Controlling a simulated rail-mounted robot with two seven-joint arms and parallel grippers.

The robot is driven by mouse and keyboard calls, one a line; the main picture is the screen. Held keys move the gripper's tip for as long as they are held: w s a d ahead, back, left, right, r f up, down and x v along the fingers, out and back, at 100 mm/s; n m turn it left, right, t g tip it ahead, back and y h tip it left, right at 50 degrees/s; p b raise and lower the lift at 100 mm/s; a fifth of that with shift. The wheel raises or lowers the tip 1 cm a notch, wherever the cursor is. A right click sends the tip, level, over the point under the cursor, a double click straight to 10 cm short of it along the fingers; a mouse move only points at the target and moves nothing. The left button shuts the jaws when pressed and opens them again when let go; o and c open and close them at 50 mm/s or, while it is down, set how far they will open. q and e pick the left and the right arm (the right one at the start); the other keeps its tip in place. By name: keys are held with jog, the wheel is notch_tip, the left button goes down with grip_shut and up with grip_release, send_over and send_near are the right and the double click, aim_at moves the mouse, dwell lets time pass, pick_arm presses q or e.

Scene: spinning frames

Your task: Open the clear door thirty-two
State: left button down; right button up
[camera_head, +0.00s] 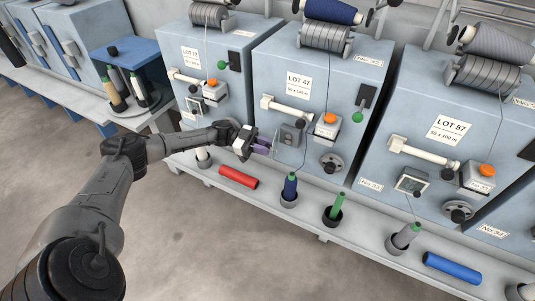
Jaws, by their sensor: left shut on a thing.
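The machine with the LOT 47 plate (298,85) stands in the middle, and its own number plate is hard to make out. On its lower front is a small grey panel (290,135) with a dark knob above its right side. My left gripper (262,146) is at the lower left of this front, just left of the panel. Its jaws are shut on a small part that I take to be the edge of the clear door. The door is too small and see-through to tell its angle. My right gripper is not in view.
An orange button (329,118) and a white bar handle (287,108) stick out near the panel. A red bobbin (238,178) lies on the ledge below. Upright blue (290,187) and green (333,209) bobbins stand in cups. The floor in front is clear.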

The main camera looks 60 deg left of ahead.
pick_arm(q)
jog(key=shift+a+m+g+h+b, duration=0.3)
jog(key=shift+m+g+h+b, duration=0.35)
jog(key=shift+g, duration=0.35)
jog(key=c, duration=1.4)
grip_release()
jog(key=shift+o, duration=0.5)
jog(key=shift+d, duration=0.15)
jog(key=p+v, duration=0.1)
jog(key=v, duration=0.6)
jog(key=shift+a, duration=0.2)
jog(key=shift+s, duration=0.1)
